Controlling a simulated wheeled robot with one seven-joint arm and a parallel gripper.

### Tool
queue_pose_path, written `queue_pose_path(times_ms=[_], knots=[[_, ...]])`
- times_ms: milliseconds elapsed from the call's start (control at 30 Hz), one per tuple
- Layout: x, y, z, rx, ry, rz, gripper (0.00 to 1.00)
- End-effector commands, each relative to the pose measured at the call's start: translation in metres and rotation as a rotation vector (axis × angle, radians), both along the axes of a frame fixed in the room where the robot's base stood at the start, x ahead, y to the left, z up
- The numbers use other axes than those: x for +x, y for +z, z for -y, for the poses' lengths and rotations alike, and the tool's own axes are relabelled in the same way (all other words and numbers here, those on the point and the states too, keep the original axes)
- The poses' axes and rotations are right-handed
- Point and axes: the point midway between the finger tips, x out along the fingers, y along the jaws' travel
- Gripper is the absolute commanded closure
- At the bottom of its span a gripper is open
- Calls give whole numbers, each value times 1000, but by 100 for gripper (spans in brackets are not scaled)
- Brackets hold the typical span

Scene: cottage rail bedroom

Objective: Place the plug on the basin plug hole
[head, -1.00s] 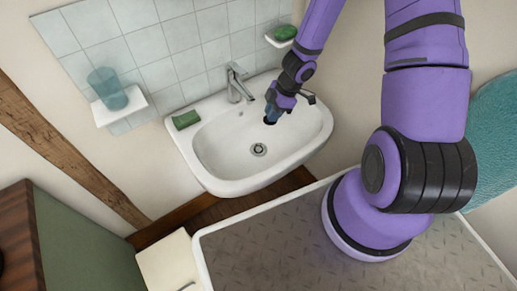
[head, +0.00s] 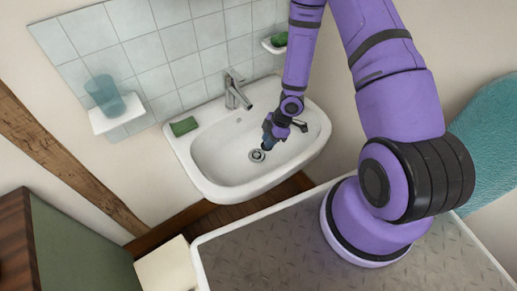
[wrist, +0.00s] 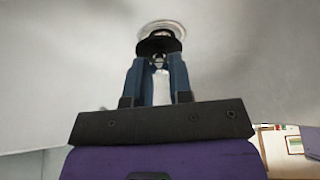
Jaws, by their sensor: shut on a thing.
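The white basin (head: 207,159) hangs on the wall below the tap. Its plug hole (head: 257,155) is a metal ring in the basin floor; in the wrist view its pale rim (wrist: 162,25) shows just beyond the plug. My gripper (head: 267,143) is low inside the basin, beside the plug hole in the head view. In the wrist view its blue fingers (wrist: 160,64) are shut on the dark round plug (wrist: 160,44). The plug partly covers the hole in that view. I cannot tell whether plug and hole touch.
A chrome tap (head: 236,90) stands at the basin's back edge. A green sponge (head: 184,126) lies on the left rim. A shelf (head: 118,113) with a blue cup (head: 104,95) and a soap dish (head: 273,45) are on the tiled wall.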

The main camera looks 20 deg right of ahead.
Motion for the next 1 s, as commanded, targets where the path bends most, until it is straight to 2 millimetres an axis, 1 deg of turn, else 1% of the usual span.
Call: queue_pose_path(times_ms=[33,133,267,333,600,667,733,1000], knots=[[-1,-10,0,-2,2,-3,100],[0,-22,0,0,1,-2,100],[0,-29,0,-1,1,0,100],[1,-30,-4,0,2,1,100],[5,-29,-43,0,4,1,100],[4,-37,-40,-2,1,-2,100],[5,-40,-40,-1,0,0,100],[5,-41,-40,0,0,1,100]])
